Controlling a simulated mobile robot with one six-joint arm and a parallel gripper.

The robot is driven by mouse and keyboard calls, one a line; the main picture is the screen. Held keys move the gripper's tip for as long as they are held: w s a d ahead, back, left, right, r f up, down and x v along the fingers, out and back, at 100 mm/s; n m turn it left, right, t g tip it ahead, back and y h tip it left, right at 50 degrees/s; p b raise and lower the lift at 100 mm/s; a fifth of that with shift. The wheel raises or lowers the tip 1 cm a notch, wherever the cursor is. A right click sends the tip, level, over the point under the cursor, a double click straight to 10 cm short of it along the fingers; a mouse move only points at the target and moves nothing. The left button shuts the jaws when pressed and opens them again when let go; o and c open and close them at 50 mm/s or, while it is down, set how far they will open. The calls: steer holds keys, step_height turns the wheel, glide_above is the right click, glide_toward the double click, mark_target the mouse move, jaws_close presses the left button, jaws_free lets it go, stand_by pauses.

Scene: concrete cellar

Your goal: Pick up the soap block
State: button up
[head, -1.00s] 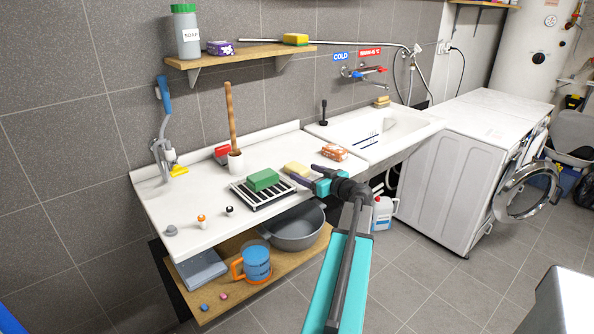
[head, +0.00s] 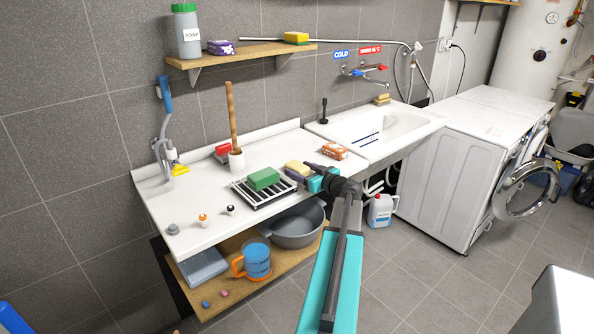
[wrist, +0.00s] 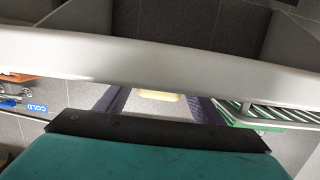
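A pale yellow block (head: 297,168), which looks like the soap block, lies on the white counter (head: 200,206) just right of a striped rack. My gripper (head: 305,172) is low at the counter's front, beside the block, with its purple fingers spread. In the wrist view the pale block (wrist: 157,97) shows between the fingers (wrist: 155,103), toward their far end. The fingers look apart from it, with nothing held. In the head view the near finger hides the block's lower side.
A green block (head: 263,178) sits on the rack (head: 248,192), close left of my gripper. An orange-and-white block (head: 335,151) lies to the right. A wooden-handled plunger (head: 234,130) stands behind. A grey basin (head: 298,228) is on the shelf below.

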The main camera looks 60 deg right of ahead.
mark_target(301, 167)
steer(key=c, duration=1)
steer(key=shift+r, duration=0.2)
steer(key=shift+r+b, duration=0.65)
steer(key=shift+r, duration=0.85)
steer(key=s+a+b, duration=0.1)
steer(key=s+a, duration=0.2)
steer(key=s, duration=0.1)
steer(key=s+a+r+b, duration=0.1)
steer(key=s+a, duration=0.2)
steer(key=s, duration=0.1)
steer(key=s+a+b, duration=0.1)
steer(key=s+a, duration=0.2)
steer(key=s, duration=0.2)
steer(key=shift+a+r, duration=0.1)
steer(key=shift+r, duration=0.25)
